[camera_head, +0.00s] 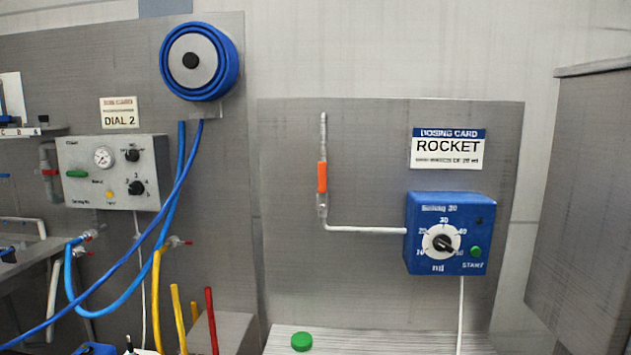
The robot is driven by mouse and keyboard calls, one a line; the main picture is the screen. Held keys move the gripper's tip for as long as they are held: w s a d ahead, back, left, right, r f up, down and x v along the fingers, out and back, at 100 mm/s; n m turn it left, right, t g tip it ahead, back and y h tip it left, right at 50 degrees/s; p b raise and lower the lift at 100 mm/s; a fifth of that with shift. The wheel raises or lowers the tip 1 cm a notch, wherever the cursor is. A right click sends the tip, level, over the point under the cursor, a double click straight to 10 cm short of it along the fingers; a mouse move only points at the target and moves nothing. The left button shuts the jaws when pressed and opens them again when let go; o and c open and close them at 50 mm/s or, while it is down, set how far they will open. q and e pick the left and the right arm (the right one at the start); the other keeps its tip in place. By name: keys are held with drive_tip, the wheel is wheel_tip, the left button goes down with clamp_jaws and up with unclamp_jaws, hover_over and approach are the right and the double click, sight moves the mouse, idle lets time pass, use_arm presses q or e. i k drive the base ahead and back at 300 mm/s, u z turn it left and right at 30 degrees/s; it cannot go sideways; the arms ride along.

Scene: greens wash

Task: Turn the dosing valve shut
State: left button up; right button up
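The valve with an orange handle (322,177) sits on a thin upright pipe on the grey back panel. The handle stands upright, in line with the pipe. A white tube (365,230) runs from below the valve to the blue dosing box (420,250). The box has a black-and-white dial (441,243) and a green START button (475,252). A card reading ROCKET (448,148) hangs above the box. Neither of my grippers is in view.
A grey control box (70,150) and a blue hose reel (228,75) are on the left, with blue hoses hanging down. Yellow and red rods (211,320) stand lower left. A green round cap (301,341) lies on a ribbed white surface. A grey cabinet (590,200) stands at the right.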

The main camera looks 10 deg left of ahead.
sight(322, 164)
drive_tip(key=z, duration=0.1)
drive_tip(key=k, duration=0.5)
drive_tip(key=u, duration=1)
drive_tip(key=i, duration=1.75)
drive_tip(key=z, duration=0.8)
